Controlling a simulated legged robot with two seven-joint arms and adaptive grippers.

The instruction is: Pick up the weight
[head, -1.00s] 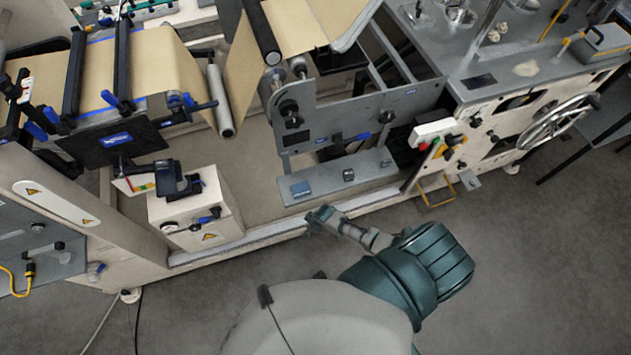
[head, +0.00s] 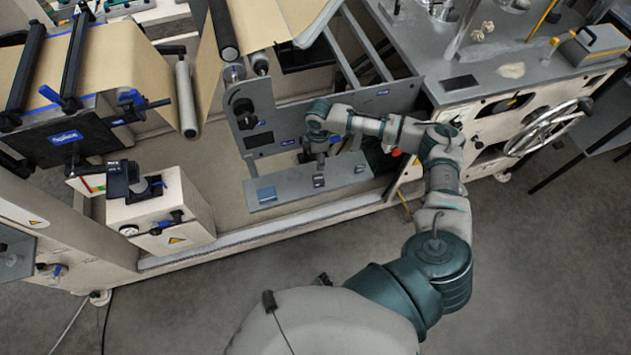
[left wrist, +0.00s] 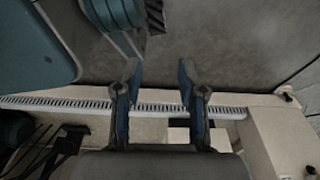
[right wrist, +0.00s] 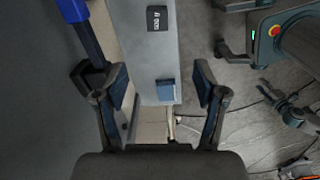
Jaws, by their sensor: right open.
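I cannot tell which block is the weight. My right gripper (right wrist: 160,78) is open and empty above the ledge. My left gripper (left wrist: 159,72) is open and empty; it is outside the head view.
An upright grey plate (head: 330,118) with a black knob stands behind the ledge. A cream box (head: 160,212) with a black clamp stands to its left. A handwheel (head: 548,127) is at the right.

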